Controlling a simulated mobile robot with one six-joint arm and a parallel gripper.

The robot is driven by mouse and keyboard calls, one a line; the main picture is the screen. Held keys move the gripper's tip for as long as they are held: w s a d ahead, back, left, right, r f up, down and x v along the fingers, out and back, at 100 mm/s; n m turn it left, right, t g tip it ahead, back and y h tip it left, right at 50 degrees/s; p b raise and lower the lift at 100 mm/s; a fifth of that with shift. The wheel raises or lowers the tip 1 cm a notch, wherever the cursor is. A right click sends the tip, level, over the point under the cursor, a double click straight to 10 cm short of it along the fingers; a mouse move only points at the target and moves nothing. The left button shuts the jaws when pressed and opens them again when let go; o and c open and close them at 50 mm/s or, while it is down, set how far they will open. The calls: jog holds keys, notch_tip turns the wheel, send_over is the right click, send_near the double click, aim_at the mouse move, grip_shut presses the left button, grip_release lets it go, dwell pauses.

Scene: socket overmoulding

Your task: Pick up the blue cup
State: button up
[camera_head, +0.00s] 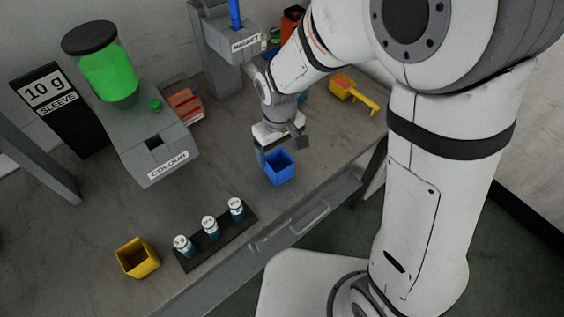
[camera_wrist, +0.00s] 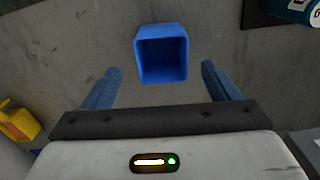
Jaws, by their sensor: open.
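The blue cup (camera_head: 279,168) is a small square open-topped cup standing on the grey table, near the table's front edge. In the wrist view the blue cup (camera_wrist: 162,54) shows at upper middle, its opening facing the camera and looking empty. My gripper (camera_wrist: 160,85) is open and empty, with its two bluish fingers apart. The cup appears ahead of the fingertips, roughly centred between them. In the head view my gripper (camera_head: 262,152) is just above and behind the cup, pointing down; its fingers are partly hidden there.
A yellow cup (camera_head: 138,258) and a black rack (camera_head: 217,240) with several white-capped vials stand left of the blue cup. The COLOUR machine (camera_head: 155,150) is further left. A yellow scoop-like item (camera_head: 352,92) lies to the right. The table around the blue cup is clear.

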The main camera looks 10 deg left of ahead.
aim_at(279, 168)
jog(key=f, duration=0.7)
jog(key=shift+s+f, duration=0.25)
jog(key=shift+f, duration=0.1)
jog(key=c, duration=1.1)
jog(key=shift+o, duration=0.2)
notch_tip(279, 168, up, 10)
